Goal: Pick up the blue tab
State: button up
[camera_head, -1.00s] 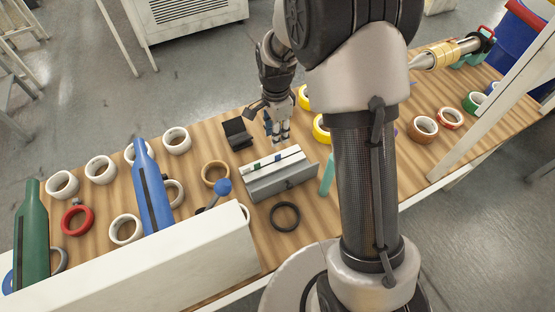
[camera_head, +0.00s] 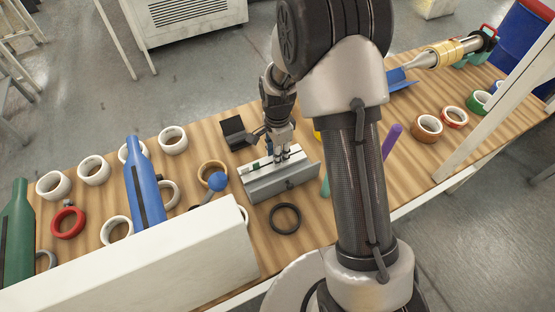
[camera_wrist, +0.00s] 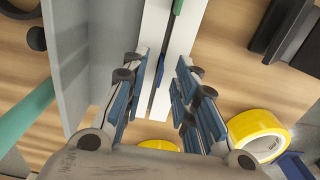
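The blue tab (camera_wrist: 160,71) is a small narrow piece at the slot between two white strips (camera_wrist: 154,40) in the wrist view. My gripper (camera_wrist: 164,60) is open, with its blue-padded fingers on either side of the tab and a gap on both sides. In the head view my gripper (camera_head: 282,156) is low over the white-topped grey holder (camera_head: 282,186), and I cannot make out the blue tab there. A green tab (camera_wrist: 178,6) sits farther along the same slot; it also shows in the head view (camera_head: 256,166).
A black stand (camera_head: 234,131) is behind the holder, and a black ring (camera_head: 286,218) lies in front. A yellow tape roll (camera_wrist: 259,134) is near the right finger.

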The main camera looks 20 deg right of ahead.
jog(key=shift+c, duration=0.3)
grip_shut()
jog(key=shift+r, duration=0.15)
notch_tip(320, 180, up, 20)
jog(key=p, duration=0.6)
